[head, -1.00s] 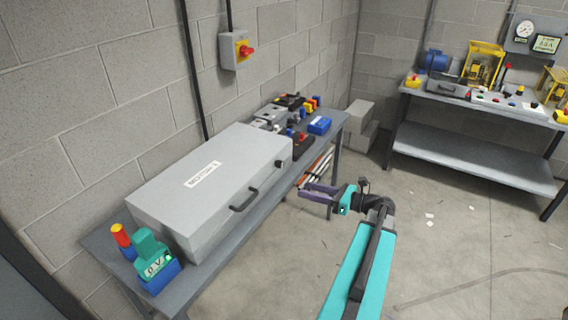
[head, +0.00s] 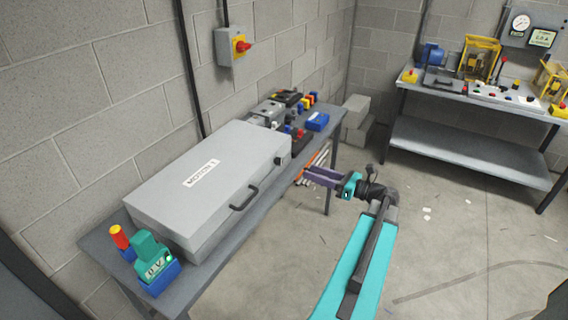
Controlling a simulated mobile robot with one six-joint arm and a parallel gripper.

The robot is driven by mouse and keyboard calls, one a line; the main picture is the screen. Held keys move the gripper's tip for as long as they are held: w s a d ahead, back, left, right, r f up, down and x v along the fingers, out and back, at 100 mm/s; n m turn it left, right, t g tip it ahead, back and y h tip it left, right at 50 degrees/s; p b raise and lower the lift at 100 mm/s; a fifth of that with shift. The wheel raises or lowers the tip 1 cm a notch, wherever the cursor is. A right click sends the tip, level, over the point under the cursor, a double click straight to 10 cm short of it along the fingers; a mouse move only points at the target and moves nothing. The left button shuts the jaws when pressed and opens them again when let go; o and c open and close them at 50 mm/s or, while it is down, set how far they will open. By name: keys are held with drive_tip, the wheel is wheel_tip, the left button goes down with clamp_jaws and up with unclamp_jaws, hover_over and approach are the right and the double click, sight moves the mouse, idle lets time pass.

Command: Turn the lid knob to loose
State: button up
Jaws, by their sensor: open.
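A large grey box with a flat lid (head: 206,176) lies on the bench along the left wall, with a white label on top and a black handle (head: 244,198) on its front side. A small dark knob (head: 278,160) shows at the right end of the box. My gripper (head: 308,176) is to the right of the box, off the bench's front edge, with its two purple fingers pointing left toward the knob. It is open, empty and apart from the box and the knob. Which way the knob is turned is too small to tell.
A teal and blue meter (head: 154,264) and a red-yellow lamp (head: 120,238) stand at the bench's near end. A blue block (head: 317,121) and small devices crowd its far end. A red-yellow switch (head: 240,46) is on the wall.

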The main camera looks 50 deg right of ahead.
sight(281, 162)
drive_tip(key=p+x, duration=0.3)
drive_tip(key=x, duration=0.9)
drive_tip(key=shift+w+a, duration=0.1)
drive_tip(key=shift+w, duration=0.05)
clamp_jaws()
drive_tip(key=shift+a, duration=0.2)
drive_tip(key=shift+d, duration=0.1)
